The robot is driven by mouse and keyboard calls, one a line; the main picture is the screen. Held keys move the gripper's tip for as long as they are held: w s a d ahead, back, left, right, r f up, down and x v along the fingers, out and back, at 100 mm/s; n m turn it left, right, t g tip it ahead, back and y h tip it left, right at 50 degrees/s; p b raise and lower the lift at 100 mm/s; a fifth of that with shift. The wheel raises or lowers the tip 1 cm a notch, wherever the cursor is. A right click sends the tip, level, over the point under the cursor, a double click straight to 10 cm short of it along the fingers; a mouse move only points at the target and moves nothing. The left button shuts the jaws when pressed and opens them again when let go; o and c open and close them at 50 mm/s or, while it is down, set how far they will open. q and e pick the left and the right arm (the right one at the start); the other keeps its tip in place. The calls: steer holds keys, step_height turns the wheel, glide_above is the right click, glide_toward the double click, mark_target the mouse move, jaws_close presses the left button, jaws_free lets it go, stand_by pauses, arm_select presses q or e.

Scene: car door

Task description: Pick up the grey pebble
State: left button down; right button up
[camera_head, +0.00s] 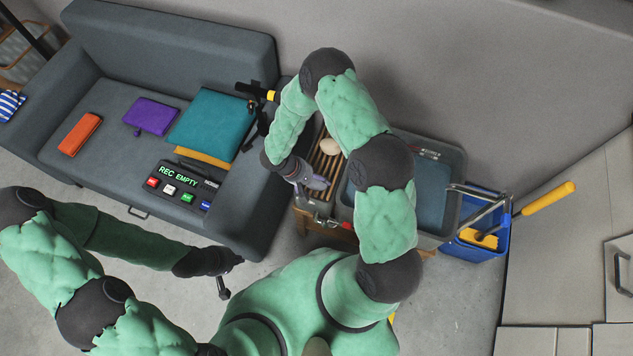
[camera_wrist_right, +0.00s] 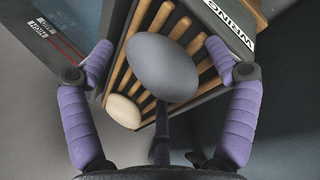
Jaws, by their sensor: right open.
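The grey pebble (camera_wrist_right: 162,68) is a smooth grey oval on a wooden slatted rack (camera_wrist_right: 205,72) in the right wrist view. My right gripper (camera_wrist_right: 160,65) is open, with a purple padded finger on either side of the pebble. I cannot tell whether the fingers touch it.
A cream pebble (camera_wrist_right: 123,112) lies on the slats beside the grey one; it also shows in the head view (camera_head: 330,147). A grey basin (camera_head: 440,190) adjoins the rack on the right. A grey sofa (camera_head: 90,150) stands left. A blue bucket (camera_head: 485,250) stands right.

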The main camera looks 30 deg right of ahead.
steer(key=c, duration=1.4)
steer(key=shift+r, duration=0.1)
